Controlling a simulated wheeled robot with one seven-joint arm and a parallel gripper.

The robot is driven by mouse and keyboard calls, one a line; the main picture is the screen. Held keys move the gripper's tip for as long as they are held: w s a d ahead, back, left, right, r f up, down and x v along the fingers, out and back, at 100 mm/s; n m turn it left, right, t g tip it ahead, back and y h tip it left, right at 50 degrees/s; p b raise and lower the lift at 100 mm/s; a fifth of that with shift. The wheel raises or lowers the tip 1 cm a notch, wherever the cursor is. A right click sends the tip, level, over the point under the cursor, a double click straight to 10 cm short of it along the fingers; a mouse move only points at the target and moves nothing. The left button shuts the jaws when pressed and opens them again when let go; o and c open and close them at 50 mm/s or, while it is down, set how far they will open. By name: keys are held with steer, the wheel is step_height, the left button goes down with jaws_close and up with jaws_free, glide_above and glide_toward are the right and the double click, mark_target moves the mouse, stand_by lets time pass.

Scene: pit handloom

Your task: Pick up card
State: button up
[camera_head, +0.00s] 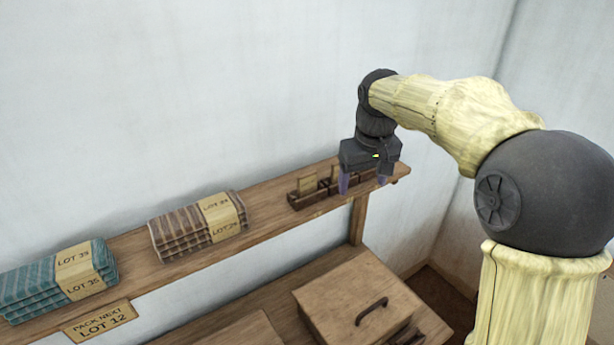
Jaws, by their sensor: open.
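A tan card (307,184) stands upright in the left part of a dark wooden holder (312,200) on the shelf, near its right end. Another tan piece, possibly a second card (335,173), shows just left of my gripper and is partly hidden. My gripper (363,183) hangs fingers-down over the right part of the holder, to the right of the left card. Its two purple fingers are apart. I cannot tell whether anything stands between them, as the gripper body covers that spot.
The wooden shelf (270,222) runs along the white wall. It carries brown folded cloth (180,234) and teal folded cloth (35,287) with lot bands. A "PACK NEXT LOT 12" sign (98,322) is at the front edge. A lidded wooden box (345,290) with a dark handle stands below.

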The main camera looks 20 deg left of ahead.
mark_target(307, 174)
steer(key=a+r+n+p, duration=0.3)
steer(key=a+r, duration=0.7)
steer(key=r, duration=0.4)
steer(key=shift+a+g+y+p, duration=0.3)
steer(key=shift+a+p, duration=0.1)
steer(key=shift+p, duration=0.1)
steer(key=shift+f, duration=0.15)
steer(key=f, duration=0.4)
steer(key=a+f, duration=0.1)
steer(key=f, duration=0.3)
steer(key=w+f, duration=0.1)
steer(key=f, duration=0.3)
steer(key=shift+w+a+p, duration=0.1)
steer(key=shift+a+p, duration=0.1)
steer(key=shift+p, duration=0.15)
steer(key=shift+w+a+f+p, duration=0.15)
steer(key=shift+f+p, duration=0.45)
steer(key=shift+f, duration=0.7)
steer(key=shift+s+a+f+p, duration=0.15)
steer(key=shift+f+p, duration=0.4)
steer(key=shift+f, duration=0.7)
steer(key=shift+w, duration=0.1)
